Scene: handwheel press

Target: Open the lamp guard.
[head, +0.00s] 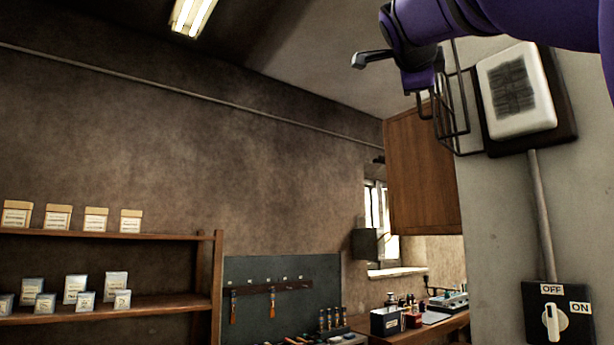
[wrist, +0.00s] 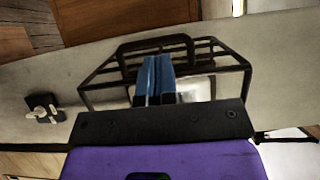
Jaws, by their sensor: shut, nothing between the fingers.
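The lamp (head: 515,90) is on the grey wall at upper right in the head view, a white face with a dark grid pattern on a black backplate. The black wire lamp guard (head: 463,118) stands out from its left side, clear of most of the face. In the wrist view the guard (wrist: 95,83) spans the middle with its handle loop (wrist: 155,42), and part of the white lamp (wrist: 197,90) shows behind the bars. My gripper (wrist: 155,65) is shut and empty, its blue fingers over the guard's bars. I cannot tell whether they touch. In the head view its fingertips are hidden.
Below the lamp, a conduit (head: 541,215) runs to a black switch box (head: 556,318) with a white knob. A wooden cabinet (head: 422,175) hangs left of the wall. Shelves (head: 110,306) and a workbench (head: 430,326) stand farther back.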

